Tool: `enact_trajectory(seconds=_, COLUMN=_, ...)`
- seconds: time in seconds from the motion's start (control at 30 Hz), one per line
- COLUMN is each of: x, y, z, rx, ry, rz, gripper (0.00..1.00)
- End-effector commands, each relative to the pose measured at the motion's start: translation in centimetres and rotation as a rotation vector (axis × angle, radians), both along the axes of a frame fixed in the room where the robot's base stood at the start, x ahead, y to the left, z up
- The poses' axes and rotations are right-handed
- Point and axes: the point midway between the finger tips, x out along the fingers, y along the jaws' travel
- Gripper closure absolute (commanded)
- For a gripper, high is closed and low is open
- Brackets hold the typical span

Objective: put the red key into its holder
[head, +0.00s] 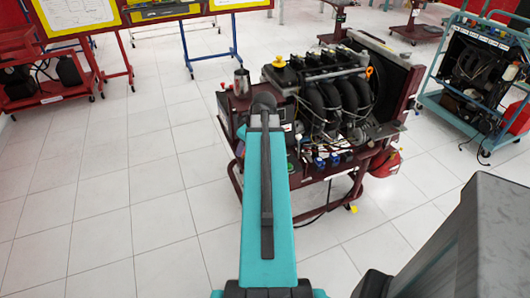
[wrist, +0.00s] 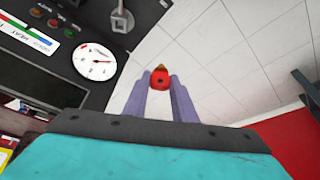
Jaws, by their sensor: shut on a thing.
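In the wrist view, my gripper (wrist: 160,84) is shut on the red key (wrist: 160,77). The key's red head sits between the two purple-grey fingertips, with a small brass-coloured part at its far side. I cannot tell for sure whether this is the holder. In the head view my arm hides the gripper and key.
The panel carries a round white gauge (wrist: 94,61) and several coloured buttons (wrist: 54,22). In the head view, the engine trainer (head: 330,95) stands on a dark red wheeled frame, with a metal cup (head: 242,82) at its left. Open tiled floor (head: 120,200) lies left.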

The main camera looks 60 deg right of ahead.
Motion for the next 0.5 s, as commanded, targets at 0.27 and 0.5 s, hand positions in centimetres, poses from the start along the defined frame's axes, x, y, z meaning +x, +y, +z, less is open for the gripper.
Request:
enact_trajectory(seconds=0.27, x=6.4, y=5.0, z=2.2, rx=-0.002, ry=-0.001, rz=0.018, gripper=0.97)
enact_trajectory(seconds=0.5, x=11.1, y=9.6, z=4.0, rx=-0.001, ry=-0.001, rz=0.027, gripper=0.97)
